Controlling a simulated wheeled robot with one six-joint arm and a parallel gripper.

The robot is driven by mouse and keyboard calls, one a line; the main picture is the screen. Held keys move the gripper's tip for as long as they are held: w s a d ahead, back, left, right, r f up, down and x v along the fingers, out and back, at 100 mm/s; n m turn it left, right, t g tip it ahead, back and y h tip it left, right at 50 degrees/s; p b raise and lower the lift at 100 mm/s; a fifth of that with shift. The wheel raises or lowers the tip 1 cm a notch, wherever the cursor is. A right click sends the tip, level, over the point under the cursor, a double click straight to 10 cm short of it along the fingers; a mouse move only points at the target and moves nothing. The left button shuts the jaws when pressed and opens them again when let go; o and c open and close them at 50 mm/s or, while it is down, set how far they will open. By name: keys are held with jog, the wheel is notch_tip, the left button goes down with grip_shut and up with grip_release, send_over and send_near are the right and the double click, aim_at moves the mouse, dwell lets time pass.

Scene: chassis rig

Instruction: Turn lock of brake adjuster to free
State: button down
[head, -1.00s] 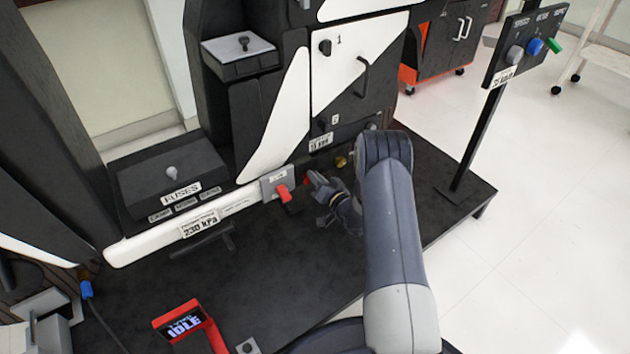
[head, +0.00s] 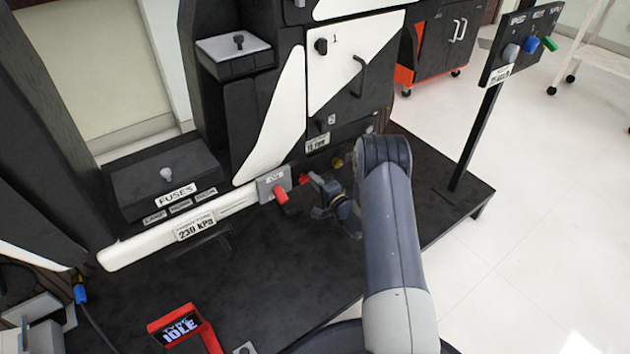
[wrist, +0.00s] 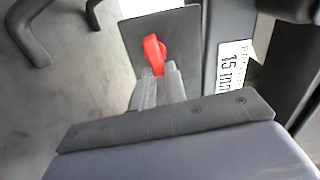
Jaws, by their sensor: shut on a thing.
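A small red lever (wrist: 153,50) stands out from a dark plate (wrist: 136,28) beside a "15 mm" label (wrist: 229,72) in the wrist view. I take it to be the brake adjuster's lock. The tips of my gripper (wrist: 160,70) are closed at the lever's lower end, holding it. In the head view the red lever (head: 304,180) shows only partly, low on the black cabinet, with my gripper (head: 314,183) against it from the right. The lever's position markings are not readable.
Another red lever (head: 281,196) sits on a grey block at the white beam's end, just left of my gripper. A yellow knob (head: 337,163) is close behind. A control panel on a post (head: 475,137) stands to the right.

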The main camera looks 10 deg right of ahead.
jog(key=shift+f+m, duration=0.1)
jog(key=shift+m, duration=0.4)
jog(key=c, duration=1.4)
grip_release()
jog(key=shift+c, duration=0.2)
jog(key=p+v, duration=0.3)
jog(key=v, duration=0.7)
jog(key=shift+s+d+p, duration=0.15)
jog(key=shift+s+p, duration=0.25)
